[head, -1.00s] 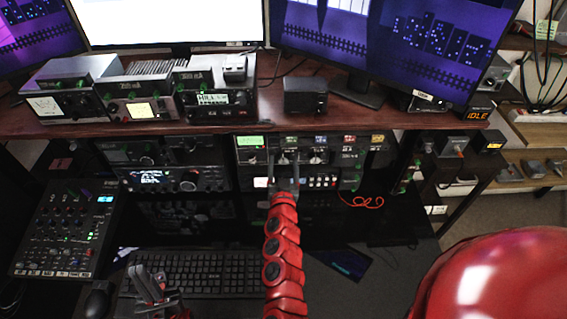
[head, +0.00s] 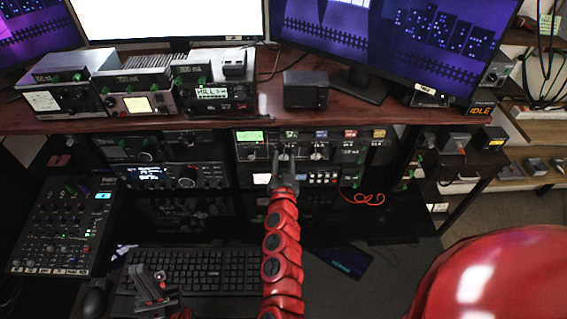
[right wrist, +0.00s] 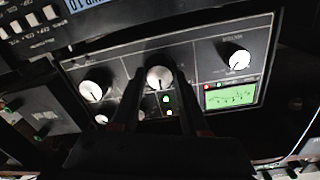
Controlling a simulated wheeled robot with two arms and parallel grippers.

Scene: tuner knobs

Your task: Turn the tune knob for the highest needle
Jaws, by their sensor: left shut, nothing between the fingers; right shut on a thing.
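The tuner (head: 338,158) is a dark panel under the desk shelf with a lit green meter (head: 250,138) at its left. The right wrist view shows the meter (right wrist: 229,96) with a dark scale; its needle position is too small to read. My right gripper (head: 284,168) is at the panel, shut on a round silver knob (right wrist: 159,77), with one dark finger on each side. Two other silver knobs flank it, one at left (right wrist: 91,91) and one at right (right wrist: 237,58). The knob labels are unreadable. My left gripper (head: 152,285) is shut and empty above the keyboard's left end.
A keyboard (head: 215,268) and a mixer (head: 62,225) lie on the lower desk. A radio with a lit display (head: 150,174) stands left of the tuner. A red coiled cable (head: 368,198) hangs at right. Several devices stand on the shelf above.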

